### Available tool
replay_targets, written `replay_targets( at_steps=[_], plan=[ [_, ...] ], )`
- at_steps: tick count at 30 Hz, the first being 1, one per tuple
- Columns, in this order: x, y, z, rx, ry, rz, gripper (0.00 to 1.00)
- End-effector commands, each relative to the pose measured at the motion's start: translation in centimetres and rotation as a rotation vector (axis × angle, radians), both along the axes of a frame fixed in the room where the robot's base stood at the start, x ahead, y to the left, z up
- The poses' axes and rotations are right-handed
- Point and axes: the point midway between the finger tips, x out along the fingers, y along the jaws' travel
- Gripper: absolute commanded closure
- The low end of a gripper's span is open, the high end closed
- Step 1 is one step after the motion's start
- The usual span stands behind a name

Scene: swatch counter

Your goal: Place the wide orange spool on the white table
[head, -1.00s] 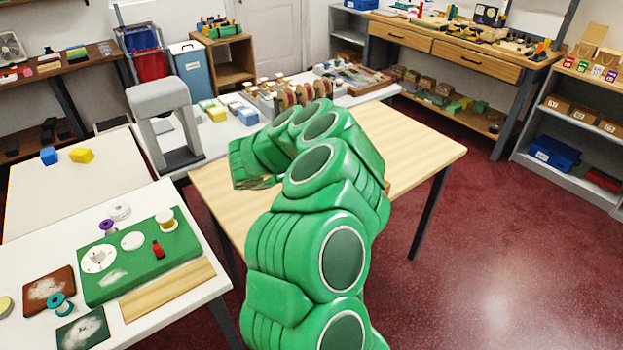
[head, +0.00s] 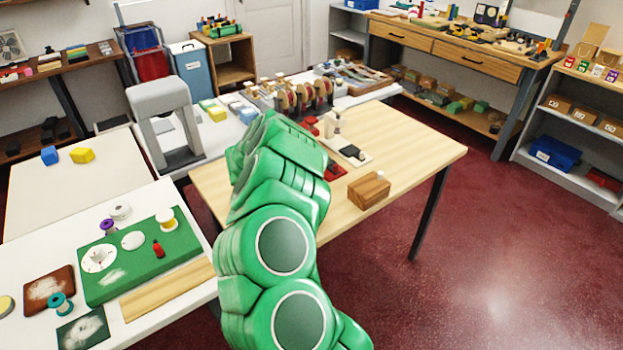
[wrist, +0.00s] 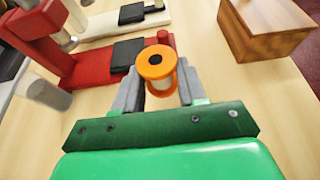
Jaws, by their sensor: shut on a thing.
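The orange spool (wrist: 158,72), with orange flanges, a pale core and a dark centre hole, is between the two grey fingers of my gripper (wrist: 160,86) in the wrist view. The gripper is shut on it, above the wooden table (wrist: 220,110). In the head view my green arm hides the gripper and spool. A white table (head: 165,315) at the front left holds a green mat (head: 140,280) with small spools on it. Another pale table (head: 70,195) behind it holds a blue block and a yellow block.
A wooden block (head: 369,190) and a red stand (wrist: 75,65) with a dark pad are on the wooden table. A grey arch-shaped stand (head: 160,115) rises between the tables. The wooden table's right side is clear. The pale table's front is bare.

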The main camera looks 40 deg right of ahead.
Motion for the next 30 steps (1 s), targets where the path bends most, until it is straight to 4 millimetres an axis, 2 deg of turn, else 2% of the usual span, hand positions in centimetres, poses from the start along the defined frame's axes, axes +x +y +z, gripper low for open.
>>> replay_targets(
  at_steps=[11,21,30],
  plan=[
    [0.7,-0.2,-0.8,0.001,-0.001,0.002,0.88],
    [0.8,-0.3,-3.8,0.000,-0.001,0.004,0.88],
    [0.8,-0.3,-3.9,0.001,-0.002,0.003,0.88]
  ],
)
